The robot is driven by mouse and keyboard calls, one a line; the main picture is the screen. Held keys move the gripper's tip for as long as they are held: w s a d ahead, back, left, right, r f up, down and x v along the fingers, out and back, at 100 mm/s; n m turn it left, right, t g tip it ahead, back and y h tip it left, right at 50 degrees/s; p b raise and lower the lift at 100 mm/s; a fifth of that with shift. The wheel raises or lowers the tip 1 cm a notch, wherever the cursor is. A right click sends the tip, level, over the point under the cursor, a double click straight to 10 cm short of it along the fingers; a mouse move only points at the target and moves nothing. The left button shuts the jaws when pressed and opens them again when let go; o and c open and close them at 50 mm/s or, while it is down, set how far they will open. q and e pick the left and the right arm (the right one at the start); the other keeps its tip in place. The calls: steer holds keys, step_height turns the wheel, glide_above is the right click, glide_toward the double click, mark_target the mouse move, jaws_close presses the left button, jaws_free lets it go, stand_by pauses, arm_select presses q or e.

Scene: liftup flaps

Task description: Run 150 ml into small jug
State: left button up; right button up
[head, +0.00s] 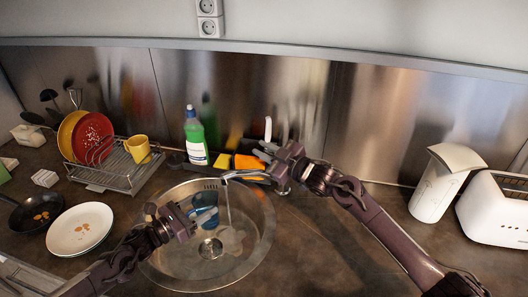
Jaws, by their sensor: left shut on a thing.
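A small blue jug (205,213) is in the sink bowl, partly hidden by my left gripper. My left gripper (189,222) is shut on it from the left. The metal faucet (245,175) reaches left over the sink (262,245), and a thin stream of water (228,203) falls from its spout near the right side of the jug. I cannot tell whether the stream enters the jug or how full it is. My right gripper (276,152) is at the faucet's base, by its upright lever (268,130); its fingers are too small to read.
A dish rack (118,172) with plates and a yellow mug (138,149) stands back left. A green soap bottle (195,138) and sponges (247,162) are behind the sink. A white plate (80,229) and pan (37,214) lie left. A white pitcher (440,185) and toaster (495,212) stand right.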

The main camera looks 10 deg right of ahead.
mark_target(215, 197)
steer(key=shift+o, duration=0.9)
steer(key=v, duration=1.2)
arm_select(q)
steer(key=x, duration=0.7)
steer(key=shift+w+d, duration=0.2)
steer(key=shift+d, duration=0.15)
steer(key=shift+a, duration=0.1)
steer(key=shift+s+a, duration=0.1)
arm_select(e)
steer(key=shift+a, duration=0.1)
stand_by(0.6)
